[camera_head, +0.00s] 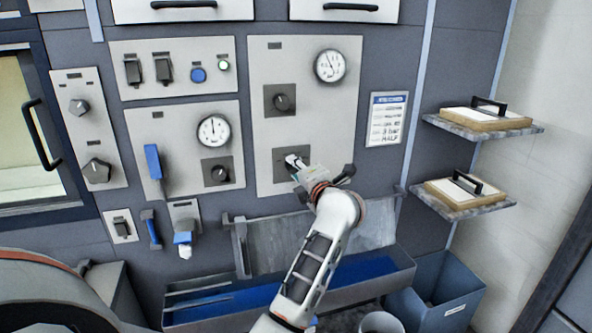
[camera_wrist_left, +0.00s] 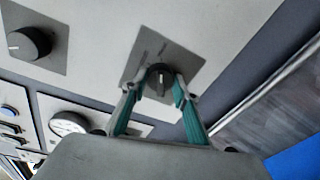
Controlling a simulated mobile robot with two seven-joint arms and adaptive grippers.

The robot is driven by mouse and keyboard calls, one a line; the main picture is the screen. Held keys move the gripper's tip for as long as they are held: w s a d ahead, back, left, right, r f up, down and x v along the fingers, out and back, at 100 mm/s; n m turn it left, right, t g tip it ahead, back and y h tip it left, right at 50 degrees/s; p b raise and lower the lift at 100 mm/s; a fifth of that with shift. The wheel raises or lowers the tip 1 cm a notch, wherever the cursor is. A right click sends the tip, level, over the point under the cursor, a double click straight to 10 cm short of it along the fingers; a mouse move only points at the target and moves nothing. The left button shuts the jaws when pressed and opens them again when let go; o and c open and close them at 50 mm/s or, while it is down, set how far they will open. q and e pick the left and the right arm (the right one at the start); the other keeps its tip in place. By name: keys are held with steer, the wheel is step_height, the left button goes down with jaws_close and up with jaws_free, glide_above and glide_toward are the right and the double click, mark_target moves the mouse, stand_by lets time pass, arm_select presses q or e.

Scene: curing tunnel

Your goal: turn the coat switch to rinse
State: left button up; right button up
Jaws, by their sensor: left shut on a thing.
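My left gripper (camera_head: 296,163) is at the lower dark square plate (camera_head: 279,155) of the right-hand light panel. Its fingers hide most of the plate's knob in the head view. In the left wrist view my left gripper (camera_wrist_left: 165,88) has its two teal-sided fingers shut on the black rotary knob (camera_wrist_left: 160,79), one on each side. The knob's pale pointer line shows between the fingertips. The labels are too small to read, so I cannot tell by name whether this is the coat switch. My right gripper is not in view.
Another knob (camera_head: 281,102) and a round gauge (camera_head: 330,66) sit above on the same panel. A printed card (camera_head: 385,119) hangs to the right. A trough (camera_head: 395,276) runs below, and two shelves (camera_head: 533,128) jut out at right.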

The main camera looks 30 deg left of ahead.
arm_select(q)
steer(key=shift+m, duration=0.5)
steer(key=o, duration=1.1)
